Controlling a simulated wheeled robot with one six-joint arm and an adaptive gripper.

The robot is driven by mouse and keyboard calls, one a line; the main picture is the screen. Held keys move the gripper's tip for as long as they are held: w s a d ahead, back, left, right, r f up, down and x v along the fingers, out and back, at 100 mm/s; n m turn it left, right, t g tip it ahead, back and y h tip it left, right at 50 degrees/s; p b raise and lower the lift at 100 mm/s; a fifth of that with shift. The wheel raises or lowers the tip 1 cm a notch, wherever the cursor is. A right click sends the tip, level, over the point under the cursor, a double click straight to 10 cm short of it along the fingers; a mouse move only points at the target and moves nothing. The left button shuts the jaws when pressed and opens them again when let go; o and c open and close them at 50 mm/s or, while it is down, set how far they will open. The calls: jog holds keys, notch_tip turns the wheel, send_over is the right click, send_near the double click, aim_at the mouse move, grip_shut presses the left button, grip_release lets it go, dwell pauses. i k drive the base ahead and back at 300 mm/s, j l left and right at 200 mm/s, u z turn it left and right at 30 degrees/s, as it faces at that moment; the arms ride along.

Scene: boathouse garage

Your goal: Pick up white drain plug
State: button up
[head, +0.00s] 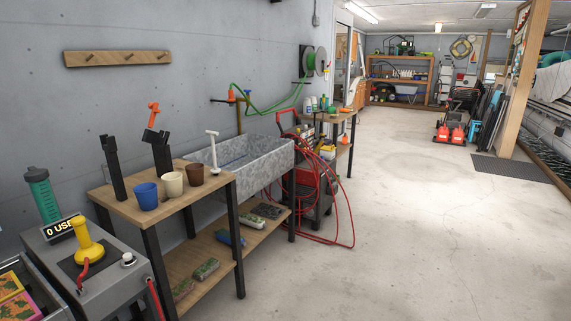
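The bench (120,208) holds blue (146,196), cream (172,184) and brown (194,175) cups, and black uprights. A grey box with a yellow handle (88,245) stands front left. A red hose (345,215) hangs right of the sink. The concrete floor (410,220) is clear.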

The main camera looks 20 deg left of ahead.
aim_at(215, 170)
jog(key=i+u, duration=0.1)
jog(key=i, duration=0.4)
jog(key=i+l+u, duration=0.1)
jog(key=i, duration=0.4)
jog(key=i+u, duration=0.35)
jog(key=u, duration=0.15)
jog(key=i+l+u, duration=0.25)
jog(key=u, duration=0.2)
jog(key=i+l+u, duration=0.3)
jog(key=u, duration=0.2)
jog(key=i+l+u, duration=0.4)
jog(key=l+u, duration=0.15)
jog(key=i+l+u, duration=0.15)
jog(key=l+u, duration=0.15)
jog(key=i+l+u, duration=0.25)
jog(key=l, duration=0.15)
jog(key=k+j, duration=0.05)
jog(key=k, duration=0.05)
